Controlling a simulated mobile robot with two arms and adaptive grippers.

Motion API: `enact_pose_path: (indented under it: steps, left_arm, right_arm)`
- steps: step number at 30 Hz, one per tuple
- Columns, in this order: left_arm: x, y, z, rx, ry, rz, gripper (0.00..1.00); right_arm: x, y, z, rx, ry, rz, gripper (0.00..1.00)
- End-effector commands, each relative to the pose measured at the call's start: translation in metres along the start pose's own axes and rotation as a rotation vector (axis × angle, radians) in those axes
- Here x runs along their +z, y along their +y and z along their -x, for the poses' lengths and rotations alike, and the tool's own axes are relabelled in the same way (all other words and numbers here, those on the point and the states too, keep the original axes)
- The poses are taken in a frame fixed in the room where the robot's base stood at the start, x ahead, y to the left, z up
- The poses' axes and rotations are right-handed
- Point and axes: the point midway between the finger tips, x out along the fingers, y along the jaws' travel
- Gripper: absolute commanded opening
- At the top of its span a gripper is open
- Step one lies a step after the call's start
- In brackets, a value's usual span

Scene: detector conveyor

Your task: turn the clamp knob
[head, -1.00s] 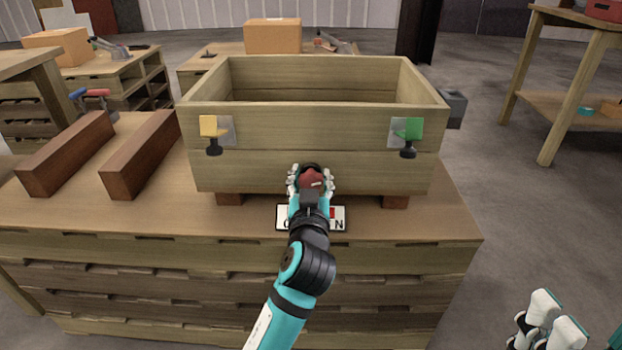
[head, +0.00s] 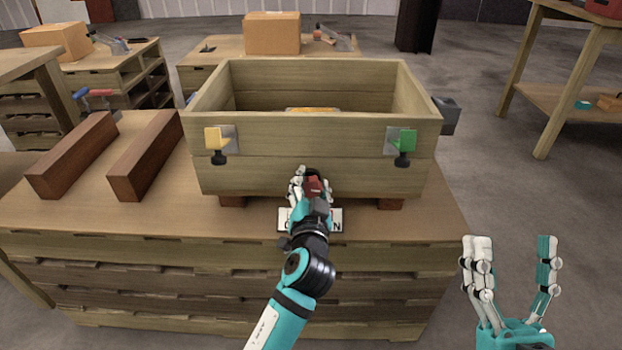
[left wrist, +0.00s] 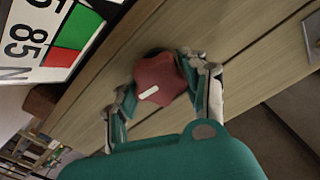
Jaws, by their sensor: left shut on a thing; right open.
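The clamp knob is a dark red lobed knob with a pale mark (head: 316,189) at the front of the wooden box, low and near its middle. My left gripper (head: 311,187) is shut on it, with fingers on both sides. In the left wrist view the red knob (left wrist: 158,79) sits between the two fingers of my left gripper (left wrist: 163,88), against the wooden boards. My right gripper (head: 515,262) is open and empty, fingers up, over the floor right of the bench.
The wooden box (head: 222,168) stands on blocks on the bench (head: 70,215). A white sign (head: 335,221) is below the knob. Two brown bars (head: 75,155) lie left.

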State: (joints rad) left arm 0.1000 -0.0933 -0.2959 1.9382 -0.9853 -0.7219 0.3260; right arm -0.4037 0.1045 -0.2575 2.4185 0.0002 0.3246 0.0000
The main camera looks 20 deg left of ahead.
Motion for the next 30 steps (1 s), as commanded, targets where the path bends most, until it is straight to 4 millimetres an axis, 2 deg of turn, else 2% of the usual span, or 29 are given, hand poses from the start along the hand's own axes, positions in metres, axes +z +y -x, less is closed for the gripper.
enact_pose_path:
  steps: [6, 18, 19, 24, 30]
  left_arm:
    - [-0.002, 0.0, 0.0, -0.001, 0.003, -0.043, 0.12]
    - [-0.001, 0.0, 0.0, -0.001, 0.004, -0.046, 0.12]
    - [-0.002, 0.0, 0.0, -0.001, 0.004, -0.046, 0.48]
    - [-0.001, 0.0, 0.0, -0.001, 0.003, -0.046, 0.69]
    - [-0.001, 0.0, 0.0, -0.001, 0.002, -0.046, 0.69]
  right_arm:
    - [0.017, 0.002, 0.0, 0.003, -0.1, 0.005, 0.69]
    - [0.02, 0.002, 0.001, 0.004, -0.113, 0.005, 0.69]
    - [0.02, 0.002, 0.001, 0.004, -0.113, 0.005, 0.69]
    - [0.02, 0.002, 0.001, 0.004, -0.113, 0.005, 0.69]
    - [0.02, 0.002, 0.001, 0.004, -0.113, 0.005, 0.69]
